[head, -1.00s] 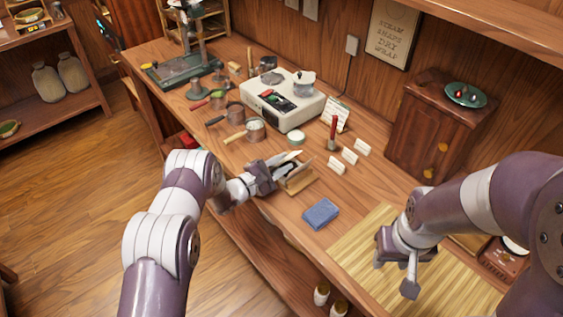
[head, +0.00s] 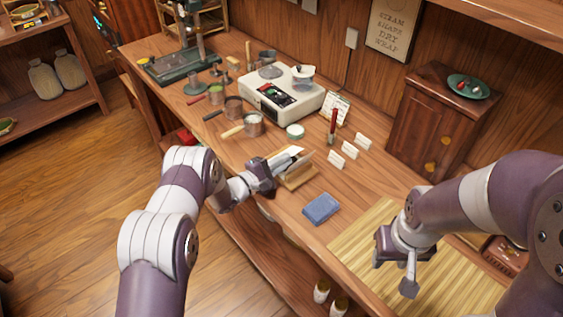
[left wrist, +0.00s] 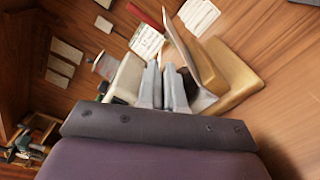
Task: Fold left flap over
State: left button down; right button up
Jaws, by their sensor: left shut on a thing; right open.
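A small tan tray-like holder (head: 300,181) with pale upright flaps stands on the bench, left of a blue folded cloth. My left gripper (head: 276,166) is at its left side, shut on a pale flap (head: 289,152). In the left wrist view, the closed fingers (left wrist: 165,84) are beside a tan raised panel (left wrist: 196,52) and the holder's base (left wrist: 238,82). I cannot make out exactly where the fingers grip the flap, and the holder's inside is hidden. My right gripper (head: 396,268) is open and empty over the bamboo mat.
The blue cloth (head: 321,209) and bamboo mat (head: 365,245) lie to the right. Small white cards (head: 337,160) and a red-handled tool (head: 333,127) stand behind. Several handled pots (head: 253,124) and a white appliance (head: 283,99) are further back. The bench front edge is close.

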pick_arm(q)
jog(key=c, duration=1.4)
grip_release()
jog(key=shift+o, duration=0.2)
jog(key=shift+s+a, duration=0.1)
jog(key=b+v, duration=0.1)
jog(key=v, duration=1.1)
jog(key=shift+s+b, duration=0.2)
jog(key=shift+b, duration=0.2)
